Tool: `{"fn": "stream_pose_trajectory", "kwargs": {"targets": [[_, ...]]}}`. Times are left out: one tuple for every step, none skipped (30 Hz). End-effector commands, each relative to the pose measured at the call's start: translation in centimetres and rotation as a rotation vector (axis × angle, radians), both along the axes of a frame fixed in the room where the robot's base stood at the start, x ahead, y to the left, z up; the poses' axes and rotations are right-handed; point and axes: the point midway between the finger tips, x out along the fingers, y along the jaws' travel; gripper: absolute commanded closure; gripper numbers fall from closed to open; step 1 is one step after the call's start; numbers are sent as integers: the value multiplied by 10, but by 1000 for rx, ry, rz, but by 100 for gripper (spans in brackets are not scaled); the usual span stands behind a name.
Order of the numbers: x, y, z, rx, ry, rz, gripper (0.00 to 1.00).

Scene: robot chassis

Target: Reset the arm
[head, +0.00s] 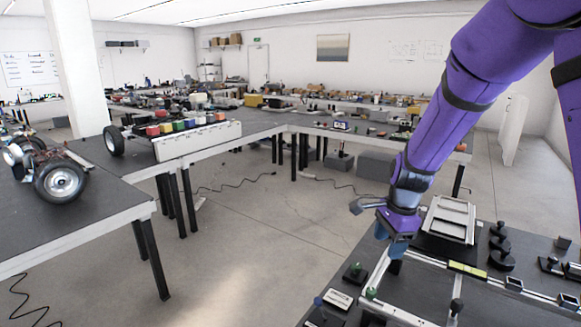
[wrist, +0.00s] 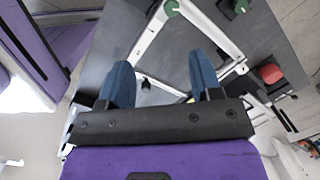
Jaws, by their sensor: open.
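My purple arm reaches in from the upper right of the head view, and my gripper (head: 393,250) hangs at the left edge of the right-hand table (head: 430,278). In the wrist view my gripper (wrist: 160,80) shows two blue fingers set wide apart with nothing between them. Below and beyond the fingers is a white frame (wrist: 151,35) on the dark table top. The frame also shows in the head view (head: 377,271). I cannot tell the exact height of the fingers above the table.
A grey tray (head: 449,219) lies behind my gripper. A left table (head: 60,225) holds a wheeled chassis (head: 60,182). Open floor (head: 270,240) lies between the tables.

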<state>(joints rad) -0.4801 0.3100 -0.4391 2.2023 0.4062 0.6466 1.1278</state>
Motion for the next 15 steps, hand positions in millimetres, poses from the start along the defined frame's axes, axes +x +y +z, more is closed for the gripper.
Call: {"fn": "stream_pose_trajectory", "kwargs": {"targets": [[-7, -3, 16, 18, -23, 45, 41], [-12, -4, 24, 24, -33, 79, 41], [-18, -6, 35, 33, -49, 124, 41], [-22, -8, 43, 38, -62, 157, 41], [-27, -9, 51, 42, -75, 191, 41], [-34, -12, 61, 46, -93, 235, 41], [-39, -13, 69, 48, -106, 269, 41], [-45, -15, 76, 49, -120, 304, 41], [-53, -17, 86, 48, -139, 347, 41], [-58, -19, 93, 47, -154, 381, 41], [-64, -21, 100, 45, -169, 415, 41], [-72, -23, 109, 40, -187, 460, 41], [-78, -25, 115, 37, -202, 493, 41], [-84, -27, 122, 30, -218, 527, 41], [-93, -29, 130, 21, -238, 572, 41]]}}
